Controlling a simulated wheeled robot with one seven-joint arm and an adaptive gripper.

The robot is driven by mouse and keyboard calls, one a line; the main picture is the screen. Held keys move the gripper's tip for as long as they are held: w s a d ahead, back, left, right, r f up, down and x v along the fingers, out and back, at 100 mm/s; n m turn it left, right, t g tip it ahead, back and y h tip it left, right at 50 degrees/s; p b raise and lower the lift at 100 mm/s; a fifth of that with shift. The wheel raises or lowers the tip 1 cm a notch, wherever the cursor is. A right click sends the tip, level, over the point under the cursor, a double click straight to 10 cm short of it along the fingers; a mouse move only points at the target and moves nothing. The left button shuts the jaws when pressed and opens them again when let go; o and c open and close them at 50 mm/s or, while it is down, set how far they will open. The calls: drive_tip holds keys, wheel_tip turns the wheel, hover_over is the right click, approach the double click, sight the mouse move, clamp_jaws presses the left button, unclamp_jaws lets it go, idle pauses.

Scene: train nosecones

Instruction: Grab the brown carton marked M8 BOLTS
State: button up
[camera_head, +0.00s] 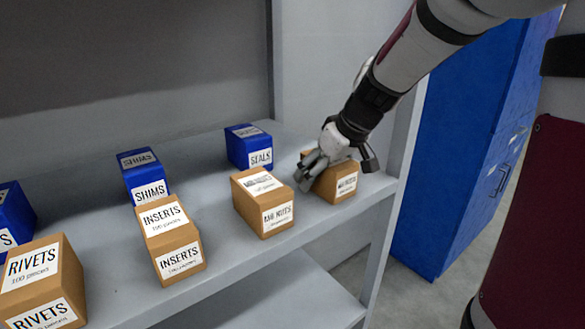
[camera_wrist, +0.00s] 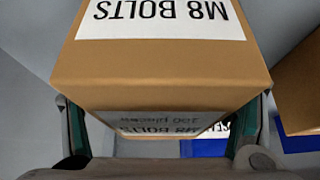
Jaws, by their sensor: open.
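The brown M8 BOLTS carton (camera_head: 345,183) stands at the right end of the grey shelf, its front label small and blurred in the head view. In the wrist view the same carton (camera_wrist: 160,70) fills the middle, with its white M8 BOLTS label upside down. My gripper (camera_head: 336,163) is over this carton and hides part of its top. In the wrist view my open gripper (camera_wrist: 166,100) has one finger on each side of the carton. I cannot tell whether the fingers touch it.
A brown M8 NUTS carton (camera_head: 263,205) stands close on the left; a brown carton edge (camera_wrist: 300,90) shows at right in the wrist view. A blue SEALS box (camera_head: 250,150) stands behind. INSERTS (camera_head: 170,245), SHIMS (camera_head: 145,180) and RIVETS (camera_head: 40,280) boxes are farther left.

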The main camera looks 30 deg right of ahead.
drive_tip(key=shift+f+b, duration=0.25)
drive_tip(key=shift+b, duration=0.05)
idle(0.5)
drive_tip(key=c, duration=1.7)
